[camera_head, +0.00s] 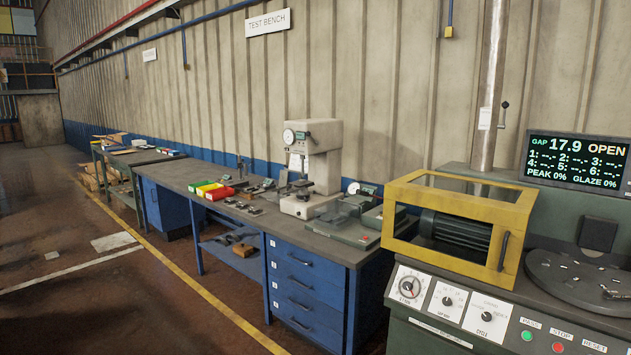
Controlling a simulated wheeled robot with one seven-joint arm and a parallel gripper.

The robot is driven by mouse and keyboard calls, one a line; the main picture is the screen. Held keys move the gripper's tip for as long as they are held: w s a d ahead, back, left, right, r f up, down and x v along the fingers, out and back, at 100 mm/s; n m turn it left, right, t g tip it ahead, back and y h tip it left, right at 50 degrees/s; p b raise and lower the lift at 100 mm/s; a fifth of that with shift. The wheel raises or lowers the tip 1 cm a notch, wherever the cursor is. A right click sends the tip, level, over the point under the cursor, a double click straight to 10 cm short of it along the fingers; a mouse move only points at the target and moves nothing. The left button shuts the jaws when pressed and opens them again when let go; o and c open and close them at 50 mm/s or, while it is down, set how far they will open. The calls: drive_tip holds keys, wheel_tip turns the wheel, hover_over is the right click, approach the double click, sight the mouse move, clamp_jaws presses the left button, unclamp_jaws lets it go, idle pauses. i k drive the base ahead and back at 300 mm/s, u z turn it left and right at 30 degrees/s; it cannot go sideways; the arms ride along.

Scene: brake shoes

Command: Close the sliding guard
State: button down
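The sliding guard (432,258) is a yellow box frame with clear panels, at the right of the head view. It sits at the left part of the green machine, over a dark ribbed motor (461,229). A black upright handle (503,251) is on its right front end. To the right of the guard, a dark round plate (573,285) lies uncovered, with small pieces on it. A display (577,160) above reads "GAP 17.9 OPEN". My gripper is not in view.
The machine's front panel has dials and a green PASS button (527,335). A dark block (597,234) stands behind the plate. A blue workbench (312,290) with a press (311,165) and colored bins stands left. The floor in front of the bench is open.

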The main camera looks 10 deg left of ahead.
sight(510, 220)
drive_tip(key=u, duration=0.55)
drive_tip(key=i, duration=1)
drive_tip(key=u, duration=0.55)
drive_tip(key=i, duration=2.05)
drive_tip(key=z, duration=0.25)
